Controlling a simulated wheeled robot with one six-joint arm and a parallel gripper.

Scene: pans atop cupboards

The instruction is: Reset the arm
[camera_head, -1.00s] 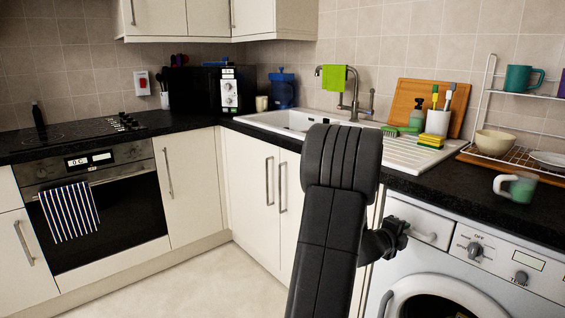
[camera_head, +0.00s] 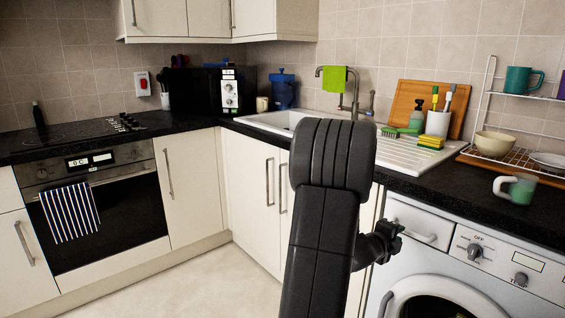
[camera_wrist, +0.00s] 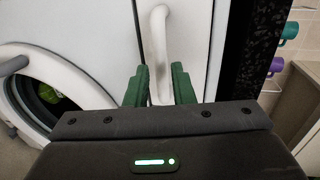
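My gripper (camera_wrist: 159,76) shows two green fingers in the wrist view, spread apart. The lower end of a white handle (camera_wrist: 160,40) on the washing machine's panel lies in line with the gap between them. I see no clear grip on it. In the head view my dark arm rises in the middle foreground, bent at the top. The wrist end (camera_head: 378,246) sticks out on its right, close to the left end of the washing machine's drawer handle (camera_head: 418,236). The fingertips are hidden there.
The washing machine (camera_head: 470,275) stands at the lower right, its round door (camera_wrist: 45,92) left in the wrist view. A mug (camera_head: 518,188) stands near the counter edge above. Cupboards (camera_head: 250,190) and the oven (camera_head: 110,215) lie left, with clear floor (camera_head: 185,280) before them.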

